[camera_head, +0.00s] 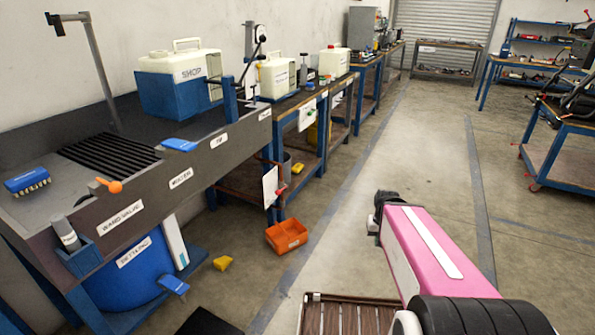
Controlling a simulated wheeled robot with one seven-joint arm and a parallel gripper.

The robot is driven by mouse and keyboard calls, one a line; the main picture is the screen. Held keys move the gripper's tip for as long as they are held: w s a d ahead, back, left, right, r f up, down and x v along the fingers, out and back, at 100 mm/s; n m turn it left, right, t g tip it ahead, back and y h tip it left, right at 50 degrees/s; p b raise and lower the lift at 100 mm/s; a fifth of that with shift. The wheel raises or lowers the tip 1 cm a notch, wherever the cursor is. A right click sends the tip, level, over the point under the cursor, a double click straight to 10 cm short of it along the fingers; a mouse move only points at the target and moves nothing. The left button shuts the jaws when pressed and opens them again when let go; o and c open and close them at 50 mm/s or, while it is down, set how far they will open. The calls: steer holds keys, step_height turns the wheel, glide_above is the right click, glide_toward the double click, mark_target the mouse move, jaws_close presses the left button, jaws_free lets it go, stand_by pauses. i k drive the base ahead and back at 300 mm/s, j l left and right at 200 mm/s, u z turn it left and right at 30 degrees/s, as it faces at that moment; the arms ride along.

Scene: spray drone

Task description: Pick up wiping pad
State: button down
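A flat blue pad (179,144) lies on the rim of the long grey wash bench (150,190) at left. A yellow block (223,262) lies on the floor in front of the bench. I cannot tell for sure which of these is the wiping pad. My pink arm (430,250) reaches forward from the lower right, over the floor and well apart from the bench. A small dark part shows at its far end. No gripper fingers show, so I see no hold on anything.
A blue drum (130,275) stands below. An orange bin (287,236) sits on the floor. The central aisle (430,145) is clear.

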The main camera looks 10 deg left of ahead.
mark_target(298, 169)
steer(key=k+l, duration=0.7)
steer(key=i+u, duration=0.15)
steer(key=u, duration=0.2)
steer(key=i+l+u, duration=0.1)
steer(key=u, duration=0.2)
steer(key=i+l+u, duration=0.5)
steer(key=i+l, duration=1.7)
steer(key=l, duration=0.25)
steer(key=i+l, duration=0.65)
steer(key=i, duration=0.2)
steer(key=i+l, duration=0.2)
steer(key=i, duration=0.2)
steer(key=j+u, duration=0.05)
